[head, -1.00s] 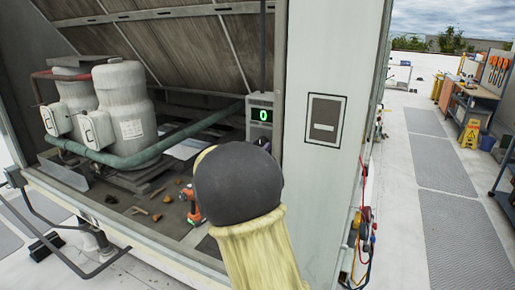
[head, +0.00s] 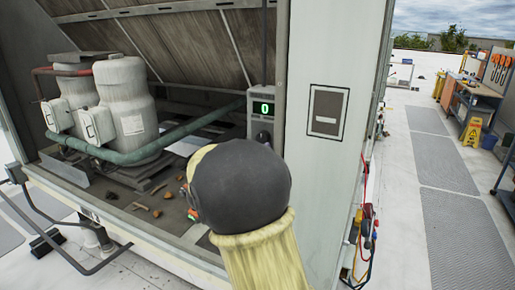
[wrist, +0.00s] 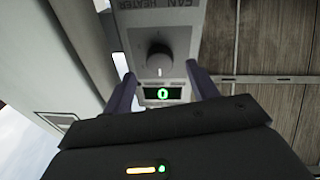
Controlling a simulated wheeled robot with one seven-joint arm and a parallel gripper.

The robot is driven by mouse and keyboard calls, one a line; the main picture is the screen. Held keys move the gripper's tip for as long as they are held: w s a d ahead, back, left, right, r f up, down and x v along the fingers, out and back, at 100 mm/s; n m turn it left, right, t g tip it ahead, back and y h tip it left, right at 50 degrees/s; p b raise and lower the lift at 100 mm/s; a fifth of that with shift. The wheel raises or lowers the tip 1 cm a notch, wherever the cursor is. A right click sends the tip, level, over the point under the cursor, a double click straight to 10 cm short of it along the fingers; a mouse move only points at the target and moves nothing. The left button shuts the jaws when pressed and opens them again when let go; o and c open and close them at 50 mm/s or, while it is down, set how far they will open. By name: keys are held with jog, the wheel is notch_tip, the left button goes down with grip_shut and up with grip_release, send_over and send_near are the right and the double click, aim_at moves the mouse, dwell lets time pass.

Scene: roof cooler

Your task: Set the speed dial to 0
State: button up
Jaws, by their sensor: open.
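The grey control box (head: 260,103) hangs inside the cooler housing, beside its pale post. Its green display (head: 263,108) reads 0, and the lit display also shows in the wrist view (wrist: 163,94). The dark round speed dial (wrist: 158,58) is on the box face next to the display, with a pale mark at its edge. The dial (head: 263,136) is partly seen in the head view above my arm. My gripper (wrist: 160,73) is open, with one finger on each side of the box face; the dial lies just beyond the fingertips, apart from them. My arm hides the gripper in the head view.
The pale post (head: 325,170) with a small framed plate stands close to the right of the box. Tanks (head: 125,105) and a green pipe (head: 150,153) are at the left. Loose debris lies on the housing floor. Cables hang on the post's outer side.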

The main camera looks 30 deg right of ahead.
jog(key=b+v, duration=0.4)
jog(key=v, duration=0.9)
jog(key=shift+s+a, duration=0.15)
jog(key=shift+a, duration=0.15)
jog(key=shift+f, duration=0.1)
jog(key=w+a+f+n+t+y, duration=0.1)
jog(key=a+f+n+y, duration=0.25)
jog(key=f+y, duration=0.35)
jog(key=w+a+f+n+t+y, duration=0.1)
jog(key=a+f+n+y, duration=0.1)
jog(key=f+n+y, duration=0.4)
jog(key=s+d+f+g+y, duration=0.1)
jog(key=s+f+g, duration=0.4)
jog(key=s+f, duration=0.2)
jog(key=s+d+f+g+y, duration=0.1)
jog(key=s+f+g, duration=0.4)
jog(key=s, duration=0.7)
notch_tip(320, 180, down, 2)
jog(key=shift+f+y, duration=0.1)
jog(key=shift+y, duration=0.3)
